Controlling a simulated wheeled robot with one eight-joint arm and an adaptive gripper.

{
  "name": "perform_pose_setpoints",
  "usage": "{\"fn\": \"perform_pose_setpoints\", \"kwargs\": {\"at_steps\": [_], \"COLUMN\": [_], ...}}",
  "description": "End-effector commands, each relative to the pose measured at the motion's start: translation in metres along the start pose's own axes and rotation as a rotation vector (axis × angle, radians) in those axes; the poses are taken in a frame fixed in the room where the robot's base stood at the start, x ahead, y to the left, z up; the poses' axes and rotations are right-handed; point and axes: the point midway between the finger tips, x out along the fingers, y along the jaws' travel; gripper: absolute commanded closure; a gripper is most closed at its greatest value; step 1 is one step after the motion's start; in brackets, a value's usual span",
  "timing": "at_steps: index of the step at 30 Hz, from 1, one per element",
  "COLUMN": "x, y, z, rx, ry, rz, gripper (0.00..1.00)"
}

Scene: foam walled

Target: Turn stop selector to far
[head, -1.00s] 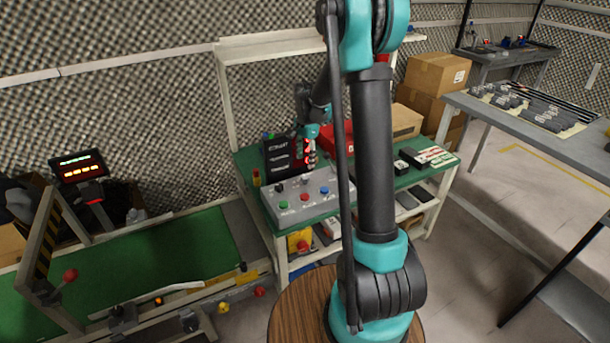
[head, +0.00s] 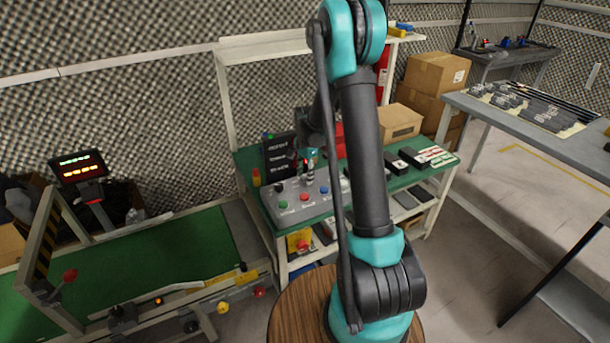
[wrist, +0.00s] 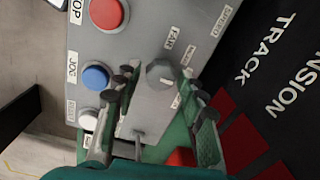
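The grey control box (head: 285,214) stands on the green bench top; its face also shows in the wrist view (wrist: 150,30). A round grey selector knob (wrist: 159,75) with a pale pointer sits on that face, with small labels beside it that are hard to read. My gripper (wrist: 158,86) is open and empty, its two fingers to the left and right of the knob in the wrist view. Contact with the knob cannot be told. In the head view my gripper (head: 310,165) is over the back right part of the box, and the knob cannot be made out.
A red button (wrist: 108,12), a blue button (wrist: 95,77) and a white button (wrist: 88,119) lie left of the knob. A black lettered board (head: 279,156) stands behind the box. Black blocks (head: 410,158) lie on the bench to the right.

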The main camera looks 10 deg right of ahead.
Motion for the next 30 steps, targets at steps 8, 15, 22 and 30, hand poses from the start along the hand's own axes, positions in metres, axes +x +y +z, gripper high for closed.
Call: {"fn": "perform_pose_setpoints", "kwargs": {"at_steps": [8,15,22,30], "x": [-0.0002,-0.0002,-0.0003,-0.0003], "y": [0.0000,0.0000,0.0000,-0.0001], "z": [0.0000,-0.0001,-0.0002,-0.0004], "rx": [0.000,-0.015,-0.106,-0.325], "ry": [0.000,0.000,-0.003,-0.009], "rz": [0.000,0.000,0.000,0.000], "gripper": [0.98,1.00,1.00,1.00]}}
